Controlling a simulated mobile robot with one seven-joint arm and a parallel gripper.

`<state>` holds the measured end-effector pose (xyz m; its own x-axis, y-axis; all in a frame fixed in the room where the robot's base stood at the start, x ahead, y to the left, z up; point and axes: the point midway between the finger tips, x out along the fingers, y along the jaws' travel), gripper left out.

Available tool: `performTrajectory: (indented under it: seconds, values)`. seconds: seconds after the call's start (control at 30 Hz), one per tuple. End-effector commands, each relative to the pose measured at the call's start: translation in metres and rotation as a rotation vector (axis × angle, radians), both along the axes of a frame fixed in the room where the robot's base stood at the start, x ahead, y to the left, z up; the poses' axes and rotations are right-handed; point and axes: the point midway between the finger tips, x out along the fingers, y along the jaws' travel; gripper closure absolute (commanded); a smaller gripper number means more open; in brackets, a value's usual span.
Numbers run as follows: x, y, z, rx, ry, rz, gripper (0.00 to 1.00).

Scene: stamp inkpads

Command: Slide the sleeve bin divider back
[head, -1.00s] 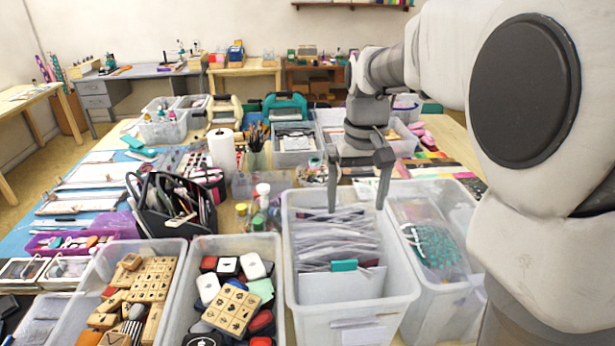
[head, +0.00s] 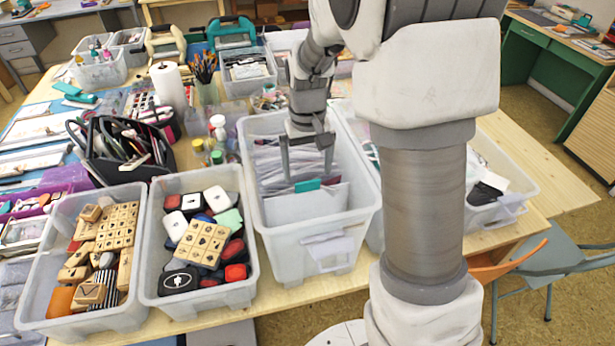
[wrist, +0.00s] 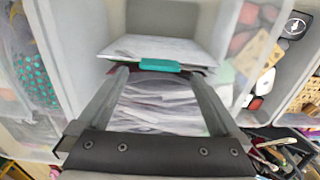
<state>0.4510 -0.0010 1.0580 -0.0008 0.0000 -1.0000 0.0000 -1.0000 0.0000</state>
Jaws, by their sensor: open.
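The sleeve bin (head: 285,245) is a translucent plastic bin at the middle of the head view. Its divider (head: 305,206) is a pale panel with a teal tab (head: 307,186) on its top edge, standing toward the near end. Clear sleeves (head: 268,168) lie packed behind it. My gripper (head: 308,172) is open over the bin, fingers pointing down just behind the tab. In the wrist view, the two spread fingertips of my gripper (wrist: 157,76) lie on either side of the teal tab (wrist: 160,65). I cannot tell whether they touch the divider (wrist: 160,48).
A bin of inkpads and stamps (head: 165,292) stands left of the sleeve bin, with a bin of wooden stamps (head: 35,318) beyond it. A black caddy (head: 125,165) and small bottles (head: 217,128) stand behind. Another bin (head: 510,200) is at the right.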

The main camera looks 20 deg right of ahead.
Motion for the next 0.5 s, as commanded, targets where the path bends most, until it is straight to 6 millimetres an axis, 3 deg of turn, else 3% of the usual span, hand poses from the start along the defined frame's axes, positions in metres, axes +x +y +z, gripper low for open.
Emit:
performTrajectory:
  seconds: [0.2,0.5]
  values:
    - [0.0,0.0,-0.027,0.0,0.002,0.0,0.0]
    - [0.0,0.0,-0.032,0.0,-0.001,0.0,0.0]
